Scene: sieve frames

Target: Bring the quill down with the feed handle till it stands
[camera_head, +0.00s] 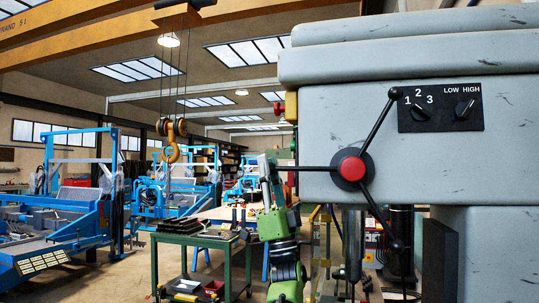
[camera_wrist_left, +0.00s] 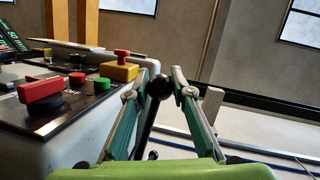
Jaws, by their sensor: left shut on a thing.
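The grey drill press head (camera_head: 340,110) fills the right of the head view. Its feed handle has a red hub (camera_head: 351,170) and three dark spokes with ball ends: one points up right, one down right, one left. My left gripper (camera_head: 270,168) is at the end of the left-pointing spoke, which lies about level. In the left wrist view a black ball knob (camera_wrist_left: 159,87) sits between the fingers of my left gripper (camera_wrist_left: 167,92), which is shut on it. A grey vertical shaft (camera_head: 353,240), apparently the quill, stands below the head; its lower end is unclear. My right gripper is out of view.
A dial plate (camera_head: 440,107) is on the head. A panel with red knobs (camera_wrist_left: 40,90) and a yellow box with a red button (camera_wrist_left: 120,70) lies left of my fingers. A green worktable (camera_head: 195,240) and blue machines (camera_head: 75,215) stand farther back.

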